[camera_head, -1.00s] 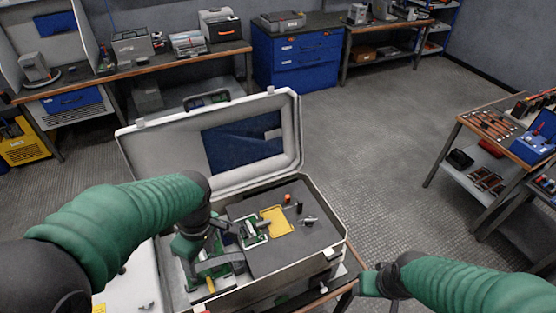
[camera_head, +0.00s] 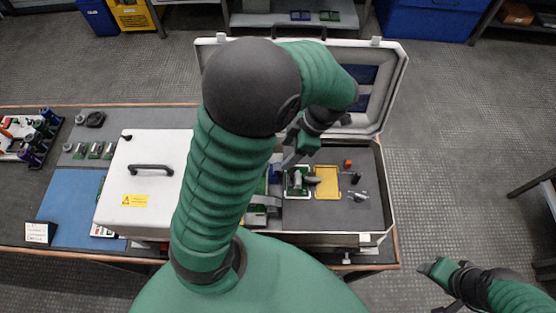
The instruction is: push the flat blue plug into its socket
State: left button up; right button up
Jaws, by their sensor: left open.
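My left arm reaches across the middle of the view into the open white case. My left gripper (camera_head: 292,158) is open over the left part of the case's grey insert. A small dark blue piece (camera_head: 274,173), possibly the flat blue plug, shows just below the fingers. I cannot tell whether they touch it. A green board with grey parts (camera_head: 297,181) sits close to the right of it. The socket cannot be made out; my arm hides part of the case. My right gripper (camera_head: 441,283) is low at the right, outside the case, its jaws unclear.
A yellow tray (camera_head: 327,183) and small red and black parts lie on the insert (camera_head: 366,211). The raised lid (camera_head: 392,75) stands behind. A white box with a handle (camera_head: 140,200) is left of the case, on a bench with a blue mat (camera_head: 72,200).

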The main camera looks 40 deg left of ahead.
aim_at(274, 167)
pick_arm(q)
jog(key=x, duration=0.5)
jog(key=s+x, duration=0.1)
jog(key=x, duration=0.1)
jog(key=shift+f+p, duration=0.15)
jog(key=shift+p, duration=0.2)
jog(key=shift+a+f, duration=0.1)
jog(key=shift+f, duration=0.15)
jog(key=shift+w+a+f, duration=0.1)
jog(key=shift+w+f, duration=0.05)
jog(key=shift+w, duration=0.05)
jog(key=shift+s, duration=0.15)
jog(key=c, duration=1.3)
jog(key=o, duration=0.6)
grip_shut()
